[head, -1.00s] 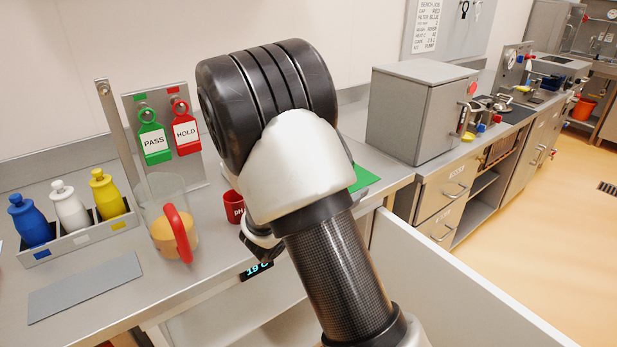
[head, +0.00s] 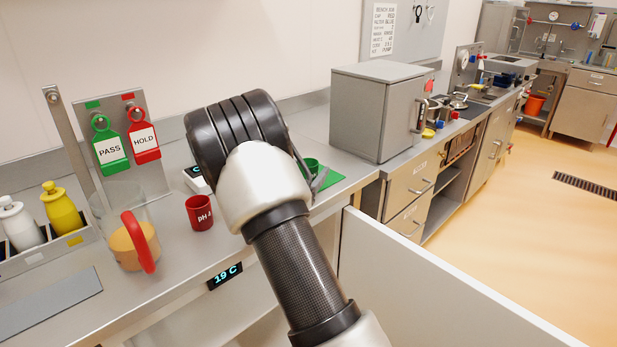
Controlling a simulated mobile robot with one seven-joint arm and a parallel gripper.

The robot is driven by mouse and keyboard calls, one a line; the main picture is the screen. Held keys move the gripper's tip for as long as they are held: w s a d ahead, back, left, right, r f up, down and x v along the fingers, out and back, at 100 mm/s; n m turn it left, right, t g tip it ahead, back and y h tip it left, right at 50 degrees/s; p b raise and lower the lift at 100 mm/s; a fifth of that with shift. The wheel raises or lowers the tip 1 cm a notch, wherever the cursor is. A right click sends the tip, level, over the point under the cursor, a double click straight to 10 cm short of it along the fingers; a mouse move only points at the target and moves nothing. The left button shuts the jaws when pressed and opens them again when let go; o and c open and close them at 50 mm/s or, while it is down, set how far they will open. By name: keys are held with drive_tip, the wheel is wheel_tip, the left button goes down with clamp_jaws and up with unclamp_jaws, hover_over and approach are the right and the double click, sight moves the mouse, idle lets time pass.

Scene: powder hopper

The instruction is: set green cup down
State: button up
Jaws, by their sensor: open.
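The gripper is open. Whether a finger touches the cup is not clear.
A red pH cup (head: 200,213) and a clear jug (head: 133,238) with a red handle stand to the left. A grey cabinet (head: 375,115) stands behind right. A white open panel (head: 440,280) rises in front of the bench.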

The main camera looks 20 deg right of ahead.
sight(312, 163)
drive_tip(key=x, duration=0.5)
drive_tip(key=shift+w+a+b, duration=0.15)
drive_tip(key=shift+w+b, duration=0.1)
drive_tip(key=shift+b, duration=0.15)
drive_tip(key=c, duration=1.3)
drive_tip(key=shift+o, duration=0.2)
drive_tip(key=shift+r, duration=0.1)
wheel_tip(312, 163, up, 10)
drive_tip(key=p, duration=0.2)
